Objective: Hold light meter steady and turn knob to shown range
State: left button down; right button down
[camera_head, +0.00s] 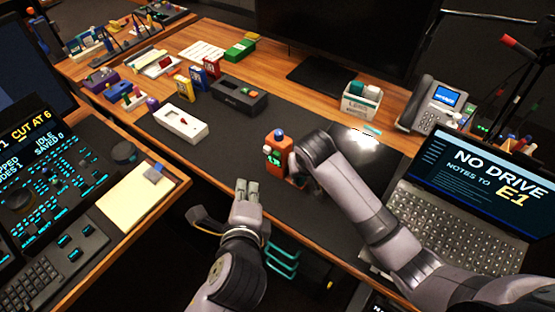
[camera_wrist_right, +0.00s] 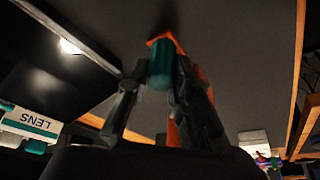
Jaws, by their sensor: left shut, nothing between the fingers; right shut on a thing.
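The light meter looks to be the orange device (camera_head: 276,152), upright near the front edge of the dark desk mat, with a blue rounded top and a green-lit face. My right gripper (camera_head: 294,172) is at its right side, mostly hidden by my own wrist. In the right wrist view, the fingers (camera_wrist_right: 155,98) are closed around the orange body (camera_wrist_right: 174,132), with a teal rounded part (camera_wrist_right: 161,66) between them. Which part they grip is unclear. My left gripper (camera_head: 246,188) is shut and empty, apart from the device, in front-left of it. The knob is not clearly visible.
A white box (camera_head: 180,124) and a dark box (camera_head: 239,95) lie left on the mat. A laptop (camera_head: 455,200), phone (camera_head: 437,104) and lens box (camera_head: 361,101) stand right. A console (camera_head: 60,190) and yellow pad (camera_head: 137,198) are at left. Mat between is clear.

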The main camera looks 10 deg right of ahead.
jog(key=c, duration=1.3)
grip_release()
jog(key=shift+c, duration=0.2)
jog(key=v, duration=1.2)
jog(key=shift+o, duration=0.5)
jog(key=shift+a, duration=0.1)
jog(key=shift+o, duration=1)
jog(key=shift+r, duration=0.1)
